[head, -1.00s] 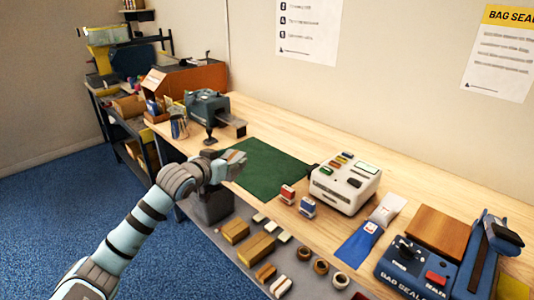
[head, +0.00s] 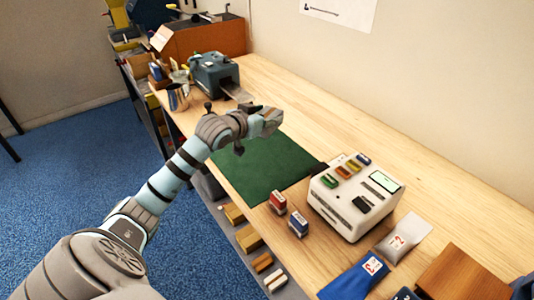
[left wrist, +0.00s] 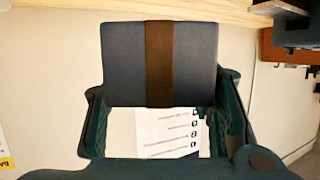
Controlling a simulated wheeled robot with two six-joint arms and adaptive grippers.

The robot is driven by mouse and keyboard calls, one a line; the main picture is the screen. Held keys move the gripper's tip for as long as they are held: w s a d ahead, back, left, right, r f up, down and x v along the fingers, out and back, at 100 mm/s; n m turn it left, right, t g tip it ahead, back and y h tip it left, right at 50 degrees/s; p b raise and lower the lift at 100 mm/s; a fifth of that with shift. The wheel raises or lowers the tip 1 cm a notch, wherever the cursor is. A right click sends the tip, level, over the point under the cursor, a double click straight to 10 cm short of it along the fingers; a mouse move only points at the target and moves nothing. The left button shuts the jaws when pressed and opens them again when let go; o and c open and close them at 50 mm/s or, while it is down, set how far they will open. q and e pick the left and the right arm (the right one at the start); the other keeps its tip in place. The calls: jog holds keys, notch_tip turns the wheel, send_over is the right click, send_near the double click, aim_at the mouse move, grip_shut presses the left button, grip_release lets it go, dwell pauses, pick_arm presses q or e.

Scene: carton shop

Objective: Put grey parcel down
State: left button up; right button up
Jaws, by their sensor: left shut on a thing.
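The grey parcel (left wrist: 122,65), a dark grey box with a brown band around its middle, fills the upper middle of the left wrist view. It sits between the dark fingers of my left gripper (left wrist: 162,88), which is shut on it. In the head view my left gripper (head: 262,122) is over the back left part of the green mat (head: 262,172). The parcel is hard to make out there, and I cannot tell its gap to the mat. My right gripper is not in view.
A white machine (head: 345,205) stands right of the mat, with red and blue stamps (head: 278,202) in front of it. A grey-blue machine (head: 213,73) stands behind the gripper. Blue and grey pouches (head: 403,237) and a brown block lie at right. Most of the mat is clear.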

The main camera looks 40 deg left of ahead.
pick_arm(q)
jog(key=b, duration=0.2)
send_over(265, 171)
notch_tip(265, 171, down, 9)
notch_tip(265, 171, down, 8)
jog(key=shift+d+r+b, duration=0.1)
jog(key=shift+b, duration=0.55)
jog(key=shift+s+r, duration=0.1)
jog(key=shift+r, duration=0.05)
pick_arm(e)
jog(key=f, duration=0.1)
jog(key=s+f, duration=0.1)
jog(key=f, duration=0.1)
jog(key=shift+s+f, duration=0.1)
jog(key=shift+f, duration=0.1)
pick_arm(q)
jog(key=o, duration=0.9)
jog(key=shift+f, duration=0.25)
jog(key=o, duration=0.4)
jog(key=shift+r, duration=0.1)
jog(key=shift+o, duration=0.2)
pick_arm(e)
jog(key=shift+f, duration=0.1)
